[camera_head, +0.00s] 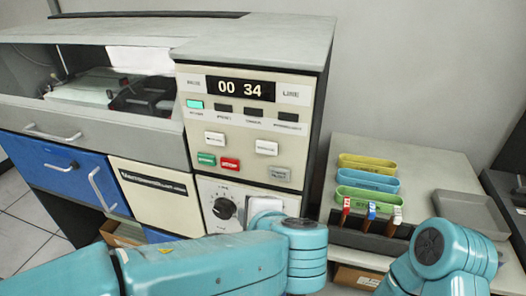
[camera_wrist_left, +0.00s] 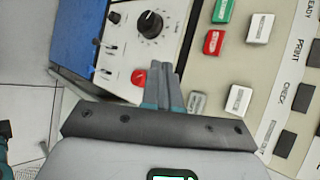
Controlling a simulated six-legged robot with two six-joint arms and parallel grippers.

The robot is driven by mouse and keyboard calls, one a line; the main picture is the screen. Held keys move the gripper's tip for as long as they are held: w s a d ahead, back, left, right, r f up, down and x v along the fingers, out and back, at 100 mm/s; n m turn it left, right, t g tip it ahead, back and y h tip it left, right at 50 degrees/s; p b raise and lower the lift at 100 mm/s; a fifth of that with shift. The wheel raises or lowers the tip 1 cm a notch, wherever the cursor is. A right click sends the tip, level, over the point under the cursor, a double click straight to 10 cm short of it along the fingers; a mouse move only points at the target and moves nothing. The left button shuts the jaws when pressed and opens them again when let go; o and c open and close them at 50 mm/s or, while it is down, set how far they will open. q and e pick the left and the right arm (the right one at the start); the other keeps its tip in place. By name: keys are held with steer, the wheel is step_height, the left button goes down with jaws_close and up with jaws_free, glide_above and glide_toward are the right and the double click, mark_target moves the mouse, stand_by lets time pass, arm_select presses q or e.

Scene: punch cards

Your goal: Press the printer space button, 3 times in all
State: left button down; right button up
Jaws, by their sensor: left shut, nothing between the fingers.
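The control panel (camera_head: 190,126) faces me with a dial and several buttons. A grey button with a two-line label (camera_head: 279,174) sits at its lower right and seems to be the printer space button; its label is hard to read. It also shows in the left wrist view (camera_wrist_left: 196,102), just right of my left gripper (camera_wrist_left: 165,72). The gripper's fingers are shut and empty, pointing toward the panel near the red round knob. Contact with the button does not show. In the head view the fingers are hidden; only the pale hand shows below the button. My right gripper is out of view.
The green button (camera_head: 206,159), red STOP button (camera_head: 229,163) and two white buttons (camera_head: 214,138) are close by. The counter (camera_head: 240,88) reads 00 34. A side table (camera_head: 420,165) at right holds coloured trays, stamps and a grey tray (camera_head: 470,212).

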mark_target(267, 148)
arm_select(q)
step_height(267, 148, up, 8)
steer(key=t, duration=0.2)
steer(key=shift+s+d+f+y, duration=0.2)
steer(key=shift+s+d+y, duration=0.05)
steer(key=shift+s+y, duration=0.15)
steer(key=shift+w, duration=0.1)
steer(key=shift+w+d+f+p, duration=0.1)
steer(key=shift+w+d+p, duration=0.5)
steer(key=shift+w, duration=0.8)
steer(key=shift+w+d+r+p, duration=0.1)
steer(key=shift+w+d+p, duration=0.2)
steer(key=shift+w+p, duration=0.8)
steer(key=shift+w+d+f+p, duration=0.1)
steer(key=shift+w+d+p, duration=0.3)
steer(key=shift+w, duration=1.3)
steer(key=shift+w+d, duration=0.1)
